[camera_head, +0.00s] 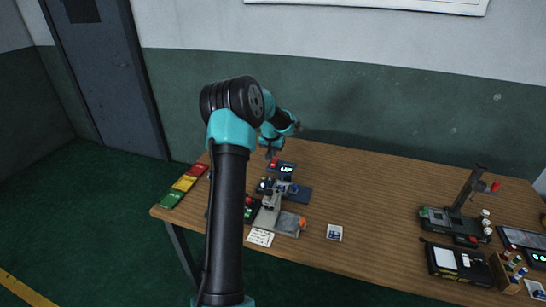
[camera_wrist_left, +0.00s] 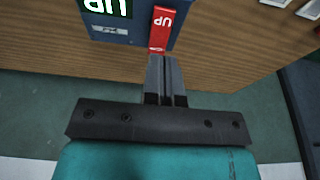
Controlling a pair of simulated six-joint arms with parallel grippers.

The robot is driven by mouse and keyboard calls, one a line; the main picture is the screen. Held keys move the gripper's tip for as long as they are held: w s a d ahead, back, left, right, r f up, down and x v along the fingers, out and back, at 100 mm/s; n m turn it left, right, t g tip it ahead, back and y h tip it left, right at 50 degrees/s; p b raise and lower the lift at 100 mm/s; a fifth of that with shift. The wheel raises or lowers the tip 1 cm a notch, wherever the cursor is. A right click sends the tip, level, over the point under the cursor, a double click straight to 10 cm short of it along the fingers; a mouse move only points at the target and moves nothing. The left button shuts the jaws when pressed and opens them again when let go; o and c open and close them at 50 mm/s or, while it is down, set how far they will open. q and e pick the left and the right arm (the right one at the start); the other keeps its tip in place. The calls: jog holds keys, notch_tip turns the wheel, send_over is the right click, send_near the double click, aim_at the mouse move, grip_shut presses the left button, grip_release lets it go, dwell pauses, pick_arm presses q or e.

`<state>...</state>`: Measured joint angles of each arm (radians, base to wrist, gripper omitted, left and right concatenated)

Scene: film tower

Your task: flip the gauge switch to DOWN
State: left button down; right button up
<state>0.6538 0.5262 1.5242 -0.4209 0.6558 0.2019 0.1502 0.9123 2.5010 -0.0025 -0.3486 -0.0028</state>
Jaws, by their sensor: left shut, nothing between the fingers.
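The gauge (camera_head: 287,168) is a small dark blue box with a lit display at the back of the table. In the left wrist view, the gauge (camera_wrist_left: 125,36) shows part of a green display at the top edge. The red switch (camera_wrist_left: 163,24) beside it carries the word UP, seen upside down. The switch (camera_head: 273,164) is a small red spot in the head view. My left gripper (camera_wrist_left: 162,60) is shut and empty, with its fingertips right at the near end of the switch. I cannot tell whether they touch it. My right gripper is not in view.
Red, yellow and green trays (camera_head: 184,184) lie at the left edge. A green device with an upright post (camera_head: 437,217) stands at right. The table's middle is mostly clear.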

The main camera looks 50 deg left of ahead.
aim_at(274, 160)
pick_arm(q)
jog(key=s+v, duration=0.1)
jog(key=v, duration=0.9)
jog(key=shift+d+r, duration=0.2)
jog(key=shift+d, duration=0.15)
jog(key=shift+s, duration=0.1)
jog(key=shift+w+a+r+t+y, duration=0.3)
jog(key=shift+w+t+y, duration=0.2)
jog(key=shift+t, duration=0.2)
jog(key=shift+f, duration=0.1)
jog(key=x, duration=1.3)
jog(key=shift+s+d+f, duration=0.2)
jog(key=shift+f, duration=0.35)
jog(key=shift+s, duration=0.1)
